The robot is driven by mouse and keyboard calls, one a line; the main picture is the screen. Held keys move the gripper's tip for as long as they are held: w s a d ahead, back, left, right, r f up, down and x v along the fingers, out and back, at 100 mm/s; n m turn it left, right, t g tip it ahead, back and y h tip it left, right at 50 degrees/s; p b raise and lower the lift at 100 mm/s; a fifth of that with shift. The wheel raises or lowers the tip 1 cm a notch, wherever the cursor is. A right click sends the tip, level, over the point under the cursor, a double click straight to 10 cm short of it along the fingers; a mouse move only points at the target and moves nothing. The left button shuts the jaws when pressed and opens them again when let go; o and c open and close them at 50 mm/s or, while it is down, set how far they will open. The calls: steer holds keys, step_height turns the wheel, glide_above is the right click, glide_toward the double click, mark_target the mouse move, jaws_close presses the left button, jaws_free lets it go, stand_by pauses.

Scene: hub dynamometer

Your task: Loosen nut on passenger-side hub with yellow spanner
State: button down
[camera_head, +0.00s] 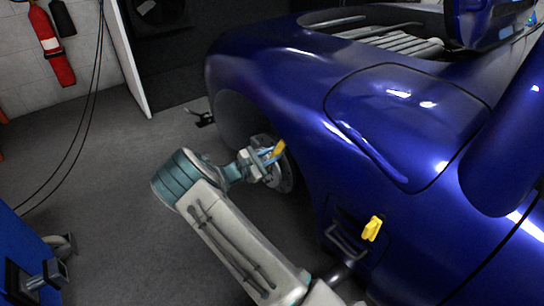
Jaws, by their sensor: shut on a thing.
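The passenger-side hub (285,180) shows as a dark and grey disc in the wheel arch of the blue car. My gripper (265,156) is at the hub, in front of its face, and covers much of it. It is shut on the yellow spanner (279,148), whose yellow end sticks out up and to the right of my gripper. The nut is hidden behind my gripper and the spanner. I cannot tell whether the spanner sits on the nut.
The blue car body (280,70) fills the right side, close to my arm. A yellow handle-like part (372,228) is on its side. A blue machine (30,265) stands at the lower left. A red fire extinguisher (52,48) hangs on the wall.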

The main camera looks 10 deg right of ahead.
steer(key=shift+w+a+r+n+p, duration=0.25)
steer(key=shift+w+n, duration=0.15)
steer(key=shift+w, duration=0.1)
steer(key=shift+w+a+r+n+p, duration=0.2)
steer(key=shift+w+n, duration=0.2)
steer(key=shift+w, duration=0.05)
steer(key=shift+w+a+r+n+p, duration=0.25)
steer(key=shift+w+n, duration=0.15)
steer(key=shift+w, duration=0.1)
steer(key=shift+w+a+n, duration=0.15)
steer(key=shift+w+n, duration=0.25)
steer(key=shift+w, duration=0.05)
steer(key=shift+a, duration=0.15)
steer(key=shift+s+a, duration=0.2)
steer(key=shift+a, duration=0.25)
